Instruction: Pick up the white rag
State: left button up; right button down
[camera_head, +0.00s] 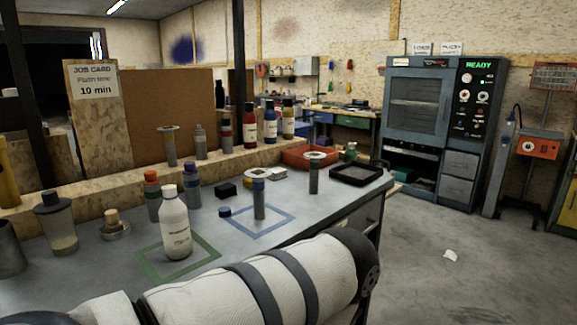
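A small white crumpled piece (451,256), which looks like the white rag, lies on the grey floor to the right of the workbench. It is small in the view, and its material is hard to make out. A white-covered arm link of mine with dark straps crosses the bottom of the view and hides the bench's near edge. Neither of my grippers is in view, so whether they are open or shut does not show.
The workbench (110,270) holds a white bottle (175,228), several dark-capped bottles, a red tray (308,157) and a black tray (356,174). A blue-grey oven cabinet (417,105) stands at the back right. The floor around the white piece is clear.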

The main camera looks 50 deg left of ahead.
aim_at(279, 172)
jog(key=i+l, duration=0.15)
jog(key=i, duration=0.6)
jog(key=i+l, duration=0.2)
jog(key=i, duration=0.6)
jog(key=i+l+z, duration=0.1)
jog(key=i, duration=0.65)
